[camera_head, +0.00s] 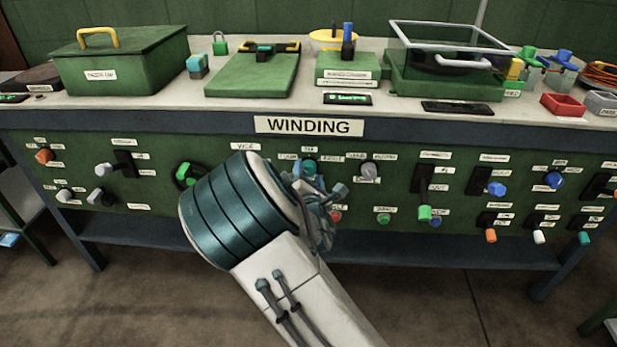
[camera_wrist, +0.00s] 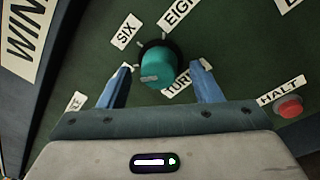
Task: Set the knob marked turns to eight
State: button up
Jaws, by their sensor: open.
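The turns knob (camera_wrist: 157,68) is a round teal knob on the green panel, with a pale mark on its lower-left face. The "SIX" label (camera_wrist: 125,31) is at its upper left, the "EIGHT" label (camera_wrist: 178,12) above it and the "TURNS" label (camera_wrist: 182,84) below, partly hidden by a finger. My gripper (camera_wrist: 161,68) is open, with one blue finger on each side of the knob and visible gaps. In the head view the teal knob (camera_head: 309,167) shows just above my gripper (camera_head: 322,195). I cannot tell which number the knob is set to.
A red halt button (camera_wrist: 289,108) is right of my gripper. A grey knob (camera_head: 370,170) and a green button (camera_head: 384,218) are further right. The bench top (camera_head: 205,98) holds boxes and trays.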

jog(key=shift+w, duration=0.35)
jog(key=c, duration=1)
